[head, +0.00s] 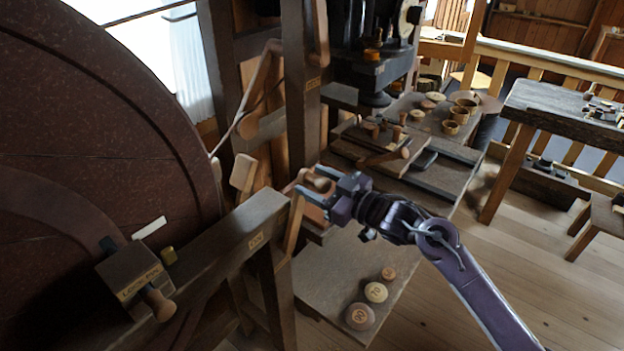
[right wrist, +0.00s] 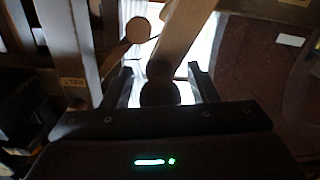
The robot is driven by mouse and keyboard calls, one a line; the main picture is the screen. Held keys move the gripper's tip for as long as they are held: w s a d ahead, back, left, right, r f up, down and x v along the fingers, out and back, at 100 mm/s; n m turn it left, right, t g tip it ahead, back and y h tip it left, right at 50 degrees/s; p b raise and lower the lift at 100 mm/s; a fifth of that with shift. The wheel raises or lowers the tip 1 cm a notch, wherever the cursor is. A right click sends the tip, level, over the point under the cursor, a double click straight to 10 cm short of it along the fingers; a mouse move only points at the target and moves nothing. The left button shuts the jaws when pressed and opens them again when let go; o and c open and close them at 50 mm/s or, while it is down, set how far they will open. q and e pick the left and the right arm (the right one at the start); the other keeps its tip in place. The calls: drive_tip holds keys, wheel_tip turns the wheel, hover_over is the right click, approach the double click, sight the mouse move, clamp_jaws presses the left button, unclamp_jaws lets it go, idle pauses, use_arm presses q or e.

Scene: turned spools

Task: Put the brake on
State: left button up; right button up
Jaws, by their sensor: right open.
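My right gripper (head: 304,181) is open, with its fingers pointing left beside a dark post in the head view. A turned wooden knob (head: 318,183) is between its fingers. In the right wrist view the knob (right wrist: 160,88) is a dark rounded shape between the two spread fingers, with a gap visible on either side. The knob seems to sit on a wooden lever, partly hidden by the gripper; whether it is the brake handle I cannot tell for certain. A large dark red wheel (head: 90,120) fills the left of the head view. My left gripper is not in view.
A beam (head: 215,245) with a label runs beside the wheel. A labelled box (head: 130,275) with a wooden peg is at lower left. Several round weights (head: 376,292) lie on a low board. A bench with small pots (head: 450,127) is behind. Open floor lies to the right.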

drive_tip(key=shift+s+d+r, duration=0.15)
drive_tip(key=shift+s+d, duration=0.1)
drive_tip(key=shift+d, duration=0.05)
drive_tip(key=shift+c, duration=0.6)
drive_tip(key=c, duration=0.5)
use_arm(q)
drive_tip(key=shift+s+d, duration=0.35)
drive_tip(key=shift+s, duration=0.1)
use_arm(e)
clamp_jaws()
drive_tip(key=shift+a, duration=0.1)
